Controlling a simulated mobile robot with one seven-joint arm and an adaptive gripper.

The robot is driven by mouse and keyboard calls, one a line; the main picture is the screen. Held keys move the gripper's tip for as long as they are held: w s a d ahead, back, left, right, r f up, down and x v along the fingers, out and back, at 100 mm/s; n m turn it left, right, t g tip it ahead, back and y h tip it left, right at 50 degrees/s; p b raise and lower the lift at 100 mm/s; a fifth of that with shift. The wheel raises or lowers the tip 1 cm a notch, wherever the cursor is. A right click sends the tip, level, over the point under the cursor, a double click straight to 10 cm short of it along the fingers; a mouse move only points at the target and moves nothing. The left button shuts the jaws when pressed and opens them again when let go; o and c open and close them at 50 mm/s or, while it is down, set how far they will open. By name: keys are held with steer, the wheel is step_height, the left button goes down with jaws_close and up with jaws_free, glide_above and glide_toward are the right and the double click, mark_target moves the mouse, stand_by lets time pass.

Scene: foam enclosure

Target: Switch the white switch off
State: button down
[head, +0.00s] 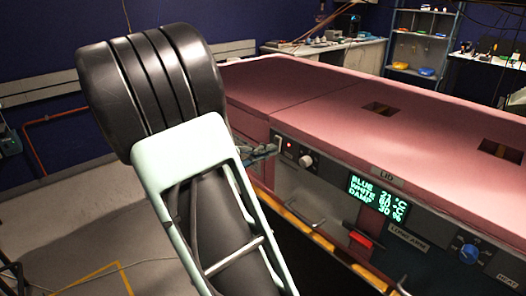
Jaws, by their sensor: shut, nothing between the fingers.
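The control panel (325,178) runs along the front of a pink-topped enclosure. Near its left end is a small pale switch (278,142), beside a red indicator light (290,146) that is lit. A round white knob (305,161) sits just right of the light. My gripper (270,151) is small in the head view, shut and empty, with its tips at or very near the pale switch. I cannot tell whether they touch. My arm hides the area to the left, and the switch's position is too small to read.
A lit green display (378,197), a red part (360,240) and a blue knob (468,253) lie further right on the panel. A yellow-orange rail (310,232) and metal handles stick out below. The pink top (330,100) has dark square openings. Shelves stand behind.

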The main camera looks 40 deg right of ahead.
steer(key=shift+f, duration=0.1)
steer(key=h+b, duration=0.1)
steer(key=b, duration=0.2)
steer(key=shift+d, duration=0.35)
steer(key=shift+f, duration=0.1)
steer(key=a+f+b, duration=0.2)
steer(key=a, duration=1.2)
steer(key=shift+s, duration=0.45)
